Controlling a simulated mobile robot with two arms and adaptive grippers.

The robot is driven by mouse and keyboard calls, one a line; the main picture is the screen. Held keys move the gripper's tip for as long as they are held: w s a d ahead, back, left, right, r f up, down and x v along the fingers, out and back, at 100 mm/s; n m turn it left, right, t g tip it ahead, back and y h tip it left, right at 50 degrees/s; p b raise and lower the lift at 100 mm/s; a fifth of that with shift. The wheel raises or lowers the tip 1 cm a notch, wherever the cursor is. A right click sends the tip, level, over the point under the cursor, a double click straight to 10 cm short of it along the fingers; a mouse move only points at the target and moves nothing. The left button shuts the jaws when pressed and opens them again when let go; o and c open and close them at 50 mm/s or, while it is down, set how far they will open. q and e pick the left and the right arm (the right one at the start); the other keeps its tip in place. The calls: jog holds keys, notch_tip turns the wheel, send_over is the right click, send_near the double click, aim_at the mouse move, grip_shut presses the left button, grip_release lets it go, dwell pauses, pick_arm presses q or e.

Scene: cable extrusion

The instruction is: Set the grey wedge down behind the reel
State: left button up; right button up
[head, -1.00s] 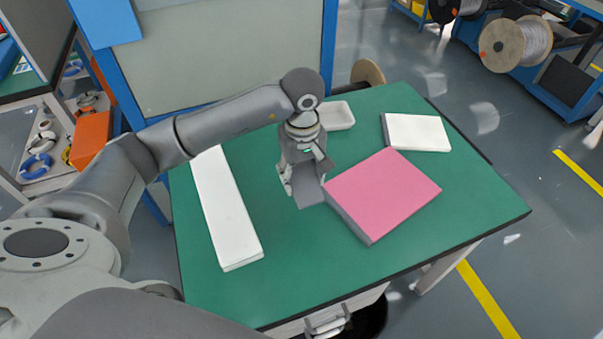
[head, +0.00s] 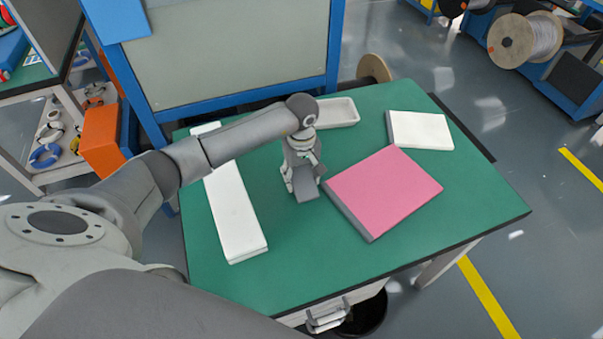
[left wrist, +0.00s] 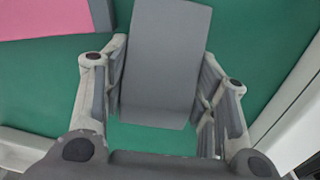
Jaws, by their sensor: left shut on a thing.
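The grey wedge (head: 306,190) is held in my left gripper (head: 302,177), low over the green table between a long white box and a pink-topped block. The left wrist view shows the wedge (left wrist: 166,55) between the two fingers, with green tabletop around it. I cannot tell whether its underside touches the table. A wooden reel (head: 374,68) shows past the table's back edge, partly hidden by it. Another reel with grey cable (head: 525,40) is far back at the right. I cannot tell which reel the task means. My right gripper is not in view.
The pink-topped block (head: 385,190) lies just right of the wedge. The long white box (head: 236,215) lies to its left. A pale tray (head: 337,113) is behind, a white box (head: 420,130) at the back right. The table front (head: 290,275) is clear.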

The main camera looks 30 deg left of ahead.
pick_arm(q)
jog(key=shift+f, duration=0.1)
jog(key=o, duration=0.7)
jog(key=shift+f, duration=0.1)
jog(key=o, duration=0.5)
jog(key=shift+c, duration=0.2)
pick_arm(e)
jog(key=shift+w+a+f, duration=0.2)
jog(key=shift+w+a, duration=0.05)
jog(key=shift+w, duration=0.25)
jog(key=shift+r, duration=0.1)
